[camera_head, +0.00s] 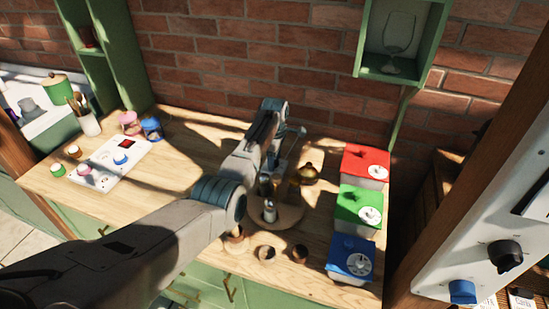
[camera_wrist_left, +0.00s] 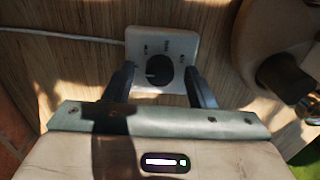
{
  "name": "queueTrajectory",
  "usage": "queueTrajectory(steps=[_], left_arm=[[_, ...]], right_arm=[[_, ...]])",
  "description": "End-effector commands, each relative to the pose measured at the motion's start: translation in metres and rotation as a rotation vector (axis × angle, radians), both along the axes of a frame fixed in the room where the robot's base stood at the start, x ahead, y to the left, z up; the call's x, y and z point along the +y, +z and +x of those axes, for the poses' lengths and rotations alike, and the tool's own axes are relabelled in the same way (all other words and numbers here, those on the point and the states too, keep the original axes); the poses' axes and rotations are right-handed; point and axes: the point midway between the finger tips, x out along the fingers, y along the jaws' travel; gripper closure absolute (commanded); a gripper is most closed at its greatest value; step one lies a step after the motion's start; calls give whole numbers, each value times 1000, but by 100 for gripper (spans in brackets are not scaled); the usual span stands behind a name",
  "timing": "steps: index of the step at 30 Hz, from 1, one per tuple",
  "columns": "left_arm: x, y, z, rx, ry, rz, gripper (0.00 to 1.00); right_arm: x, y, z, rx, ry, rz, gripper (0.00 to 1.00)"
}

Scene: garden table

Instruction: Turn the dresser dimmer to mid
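The dimmer is a white square plate (camera_wrist_left: 178,45) with a round black knob (camera_wrist_left: 158,69), seen in the left wrist view on a wooden surface. Small dark labels are printed around the knob, too blurred to read surely. A faint pale mark shows on the knob's left part; its exact setting is unclear. My left gripper (camera_wrist_left: 160,72) is open, with one finger on each side of the knob. I cannot tell whether they touch it. In the head view my left gripper (camera_head: 283,148) is over the wooden top near the brick wall, and the dimmer is hidden there. My right gripper is out of view.
Red (camera_head: 366,163), green (camera_head: 357,207) and blue (camera_head: 351,259) boxes stand on the right of the dresser top. A round wooden board (camera_head: 290,216) with a metal piece lies beside my left gripper. A white panel (camera_head: 128,155) with buttons is at left.

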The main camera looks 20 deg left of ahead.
Motion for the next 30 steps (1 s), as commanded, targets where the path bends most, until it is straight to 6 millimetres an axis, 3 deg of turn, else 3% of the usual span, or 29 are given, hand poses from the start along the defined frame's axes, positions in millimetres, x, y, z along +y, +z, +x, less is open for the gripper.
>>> queueTrajectory(steps=[1,7,19,30], left_arm=[[0,0,0,0,0,0,57],[0,0,0,0,0,0,94],[0,2,0,1,-72,0,94],[0,3,0,1,-364,0,94]], right_arm=[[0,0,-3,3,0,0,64],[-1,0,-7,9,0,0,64],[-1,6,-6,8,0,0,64],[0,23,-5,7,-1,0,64]])
